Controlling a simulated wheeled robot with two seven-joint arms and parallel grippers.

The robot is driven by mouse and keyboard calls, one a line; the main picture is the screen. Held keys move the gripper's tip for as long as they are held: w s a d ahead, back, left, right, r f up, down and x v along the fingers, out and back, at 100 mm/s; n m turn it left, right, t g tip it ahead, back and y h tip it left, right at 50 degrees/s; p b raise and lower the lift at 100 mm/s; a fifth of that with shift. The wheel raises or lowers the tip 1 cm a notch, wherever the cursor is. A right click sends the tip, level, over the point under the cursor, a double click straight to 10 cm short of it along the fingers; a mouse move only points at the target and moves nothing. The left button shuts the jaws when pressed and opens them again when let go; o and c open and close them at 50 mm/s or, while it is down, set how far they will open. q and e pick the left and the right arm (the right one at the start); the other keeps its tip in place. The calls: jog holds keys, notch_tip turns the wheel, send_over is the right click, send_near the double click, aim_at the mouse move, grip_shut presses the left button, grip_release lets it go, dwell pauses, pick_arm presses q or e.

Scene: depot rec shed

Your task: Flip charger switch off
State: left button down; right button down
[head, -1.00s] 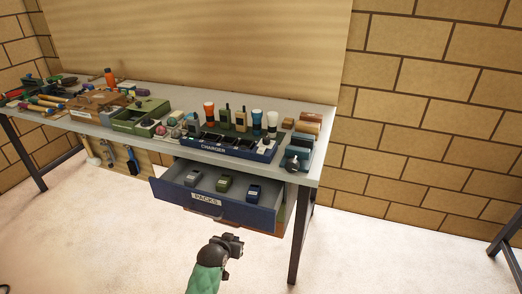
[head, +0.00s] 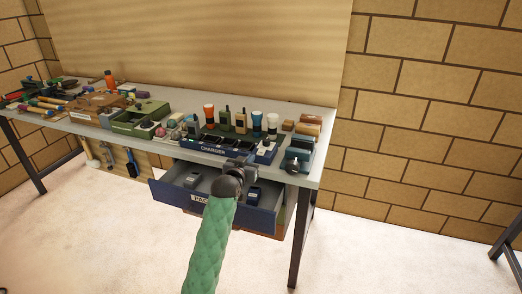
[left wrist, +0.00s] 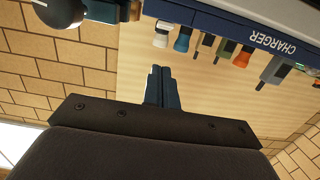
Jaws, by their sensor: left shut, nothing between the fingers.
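The blue charger (head: 222,147), lettered CHARGER, stands at the front right of the bench. Its front also shows upside down in the left wrist view (left wrist: 225,27). A small pale upright part (head: 267,143) shows at the charger's right end; I cannot tell whether it is the switch, nor its position. My left gripper (head: 240,164) is just in front of the charger, over the open drawer, and hides part of both. In the left wrist view its fingers (left wrist: 163,78) are together and empty, apart from the charger.
An open blue drawer (head: 168,194) with packs (head: 253,194) juts out under the bench. Flashlights (head: 257,118) and radios (head: 225,121) stand behind the charger. A teal device (head: 300,152) with a black knob is right of it. The bench's left side is crowded; the floor in front is clear.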

aim_at(261, 153)
pick_arm(q)
jog(key=shift+w+d+r, duration=0.15)
jog(key=shift+w+r, duration=0.15)
jog(key=shift+r, duration=0.2)
jog(key=shift+w+d+r, duration=0.15)
jog(key=shift+w+r, duration=0.15)
jog(key=shift+r, duration=0.15)
pick_arm(e)
jog(key=shift+s+a+f, duration=0.1)
jog(key=shift+a+f, duration=0.05)
jog(key=shift+f, duration=0.1)
pick_arm(q)
jog(key=shift+w, duration=0.1)
